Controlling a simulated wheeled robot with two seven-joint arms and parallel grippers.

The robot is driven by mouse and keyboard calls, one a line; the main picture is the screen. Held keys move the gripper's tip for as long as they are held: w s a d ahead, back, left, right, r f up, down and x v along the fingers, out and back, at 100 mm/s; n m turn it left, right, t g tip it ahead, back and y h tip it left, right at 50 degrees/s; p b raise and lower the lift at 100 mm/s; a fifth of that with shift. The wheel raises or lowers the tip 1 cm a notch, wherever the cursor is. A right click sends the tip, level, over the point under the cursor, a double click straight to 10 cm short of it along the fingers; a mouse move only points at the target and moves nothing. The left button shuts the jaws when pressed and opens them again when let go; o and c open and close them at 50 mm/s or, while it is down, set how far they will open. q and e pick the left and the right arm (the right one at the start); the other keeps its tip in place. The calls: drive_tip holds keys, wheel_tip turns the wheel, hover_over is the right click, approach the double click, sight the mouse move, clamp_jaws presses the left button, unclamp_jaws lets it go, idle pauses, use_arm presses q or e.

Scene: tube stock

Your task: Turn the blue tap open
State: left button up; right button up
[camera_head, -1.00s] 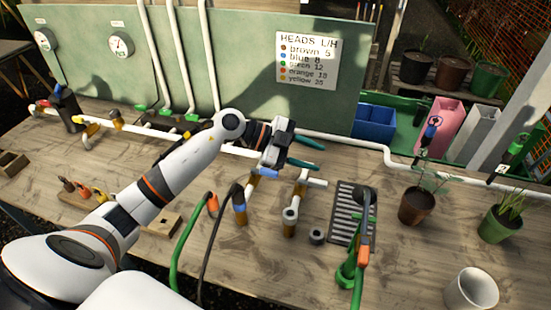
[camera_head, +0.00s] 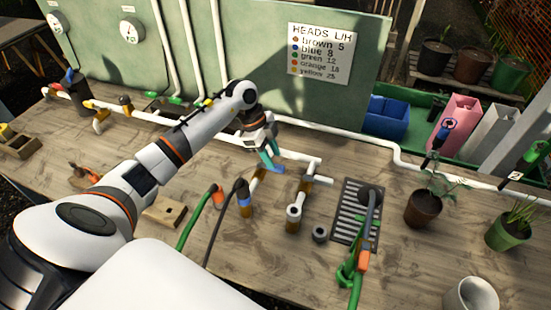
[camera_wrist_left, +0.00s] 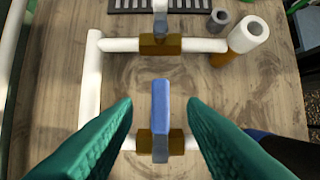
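The blue tap (camera_wrist_left: 160,118) has a flat blue lever on a brass valve body set in a white pipe. In the left wrist view the lever lies crosswise to the pipe. My left gripper (camera_head: 271,163) points down over this tap in the head view, and its green fingers hide most of the lever there. In the left wrist view the fingers stand apart on either side of the lever, with a gap on each side. The brass body (camera_head: 258,178) shows below the fingers in the head view. My right gripper is in neither view.
A second brass valve (camera_wrist_left: 160,44) sits on the parallel pipe branch beyond. An upright white pipe end (camera_head: 294,212), a grey ring (camera_head: 319,233) and a drain grate (camera_head: 344,208) are to the right. Hoses (camera_head: 217,215) stand in front. A sign (camera_head: 320,51) hangs behind.

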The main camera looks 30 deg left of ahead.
sight(277, 165)
use_arm(q)
drive_tip(key=shift+x, duration=1.6)
clamp_jaws()
